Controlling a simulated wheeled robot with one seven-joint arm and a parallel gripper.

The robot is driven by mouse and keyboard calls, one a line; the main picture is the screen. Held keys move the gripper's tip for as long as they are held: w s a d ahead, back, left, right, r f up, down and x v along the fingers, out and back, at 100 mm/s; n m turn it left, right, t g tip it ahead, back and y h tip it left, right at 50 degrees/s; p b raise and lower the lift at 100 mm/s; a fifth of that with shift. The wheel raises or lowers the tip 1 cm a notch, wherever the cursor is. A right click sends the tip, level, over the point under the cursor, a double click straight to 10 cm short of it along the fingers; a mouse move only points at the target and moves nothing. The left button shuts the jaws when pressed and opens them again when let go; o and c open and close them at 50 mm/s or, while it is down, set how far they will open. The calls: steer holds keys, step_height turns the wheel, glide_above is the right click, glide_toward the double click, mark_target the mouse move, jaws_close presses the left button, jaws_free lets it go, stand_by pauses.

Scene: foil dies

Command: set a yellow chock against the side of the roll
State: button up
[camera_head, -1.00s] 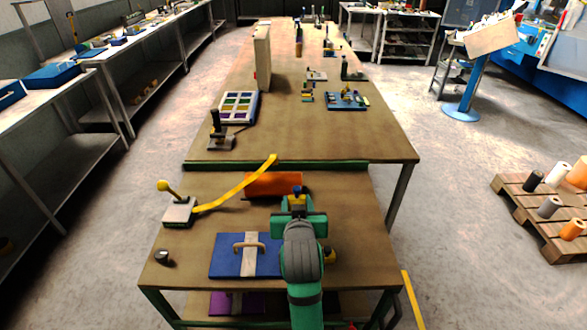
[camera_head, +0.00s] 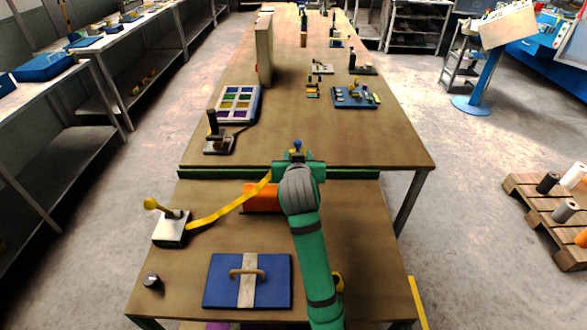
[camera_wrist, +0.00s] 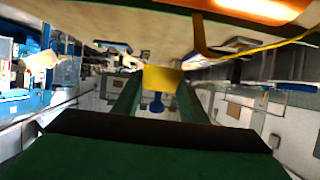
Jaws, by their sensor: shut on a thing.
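The orange roll (camera_head: 261,198) lies on the near table, partly hidden behind my arm. My gripper (camera_head: 298,160) is beyond the roll, near the table's far edge. It is shut on a yellow chock (camera_wrist: 162,79) with a blue knob (camera_wrist: 157,103), which shows between the fingers (camera_wrist: 158,92) in the wrist view. The knob also shows at the gripper's far side in the head view (camera_head: 297,146). The roll shows bright orange at the top of the wrist view (camera_wrist: 262,8), apart from the chock. Another yellow thing (camera_head: 338,282) sits right of my arm, mostly hidden.
A yellow strap (camera_head: 228,213) runs from a lever block (camera_head: 171,228) to the roll area. A blue board with a handle (camera_head: 220,283) and a small dark knob (camera_head: 152,282) lie in front. A longer table (camera_head: 300,125) adjoins beyond, with a colourful tray (camera_head: 238,103).

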steer(key=w+f, duration=0.6)
steer(key=f, duration=0.3)
steer(key=shift+a+f, duration=0.25)
steer(key=shift+a, duration=0.2)
steer(key=shift+f, duration=0.35)
steer(key=shift+f, duration=0.1)
steer(key=shift+w+f, duration=0.1)
steer(key=shift+f, duration=0.1)
steer(key=o, duration=1.1)
steer(key=shift+d, duration=0.1)
steer(key=shift+a, duration=0.3)
